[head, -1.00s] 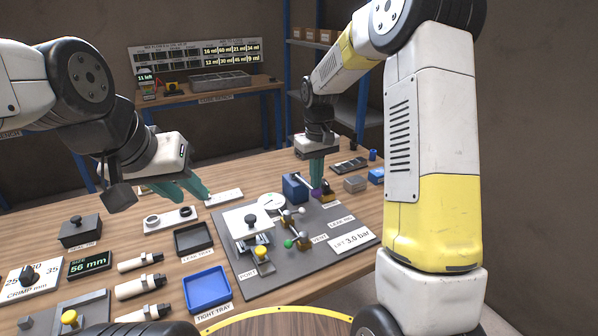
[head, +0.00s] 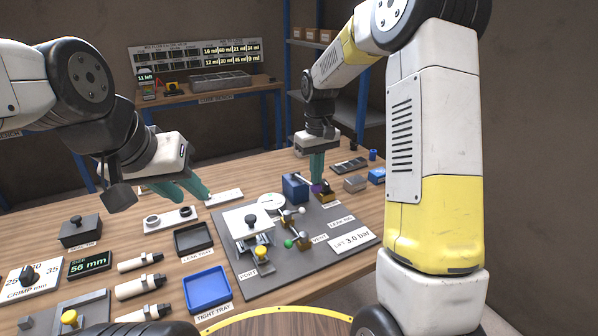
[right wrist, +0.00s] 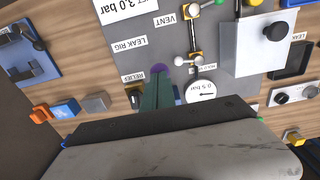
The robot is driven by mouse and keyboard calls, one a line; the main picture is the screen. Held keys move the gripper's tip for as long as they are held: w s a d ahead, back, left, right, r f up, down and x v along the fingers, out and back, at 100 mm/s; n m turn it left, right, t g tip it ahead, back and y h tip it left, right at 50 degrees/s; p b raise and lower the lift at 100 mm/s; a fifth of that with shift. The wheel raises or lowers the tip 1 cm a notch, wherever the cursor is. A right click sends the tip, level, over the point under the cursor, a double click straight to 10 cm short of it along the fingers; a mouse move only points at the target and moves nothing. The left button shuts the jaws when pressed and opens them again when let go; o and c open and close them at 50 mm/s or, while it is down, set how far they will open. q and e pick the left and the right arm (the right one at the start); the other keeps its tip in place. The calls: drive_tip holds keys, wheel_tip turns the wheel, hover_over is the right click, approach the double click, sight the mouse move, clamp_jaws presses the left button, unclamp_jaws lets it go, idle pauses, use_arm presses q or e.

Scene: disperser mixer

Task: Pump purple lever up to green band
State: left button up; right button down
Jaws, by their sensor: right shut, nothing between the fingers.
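The pump lever's purple knob (head: 316,188) shows at the back of the dark rig board, beside a blue block (head: 295,187). My right gripper (head: 317,181) points down at the knob, its teal fingers shut with nothing between them. In the right wrist view the purple knob (right wrist: 159,69) shows at the fingertips (right wrist: 158,79), partly hidden by them; I cannot tell whether they touch. The round white gauge (head: 271,203) also shows in the right wrist view (right wrist: 201,91); I cannot make out a green band on it. My left gripper (head: 196,193) is open and empty above the table.
A green-knobbed vent valve (head: 289,243) and a white plate with a black knob (head: 248,220) stand on the rig board. A grey box (head: 355,183) sits right of the lever. A blue tray (head: 207,288) and a black tray (head: 193,239) lie to the left.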

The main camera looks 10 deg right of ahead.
drive_tip(key=shift+r, duration=0.15)
drive_tip(key=shift+f, duration=1.7)
drive_tip(key=shift+r, duration=1.7)
drive_tip(key=shift+f, duration=0.1)
idle(0.6)
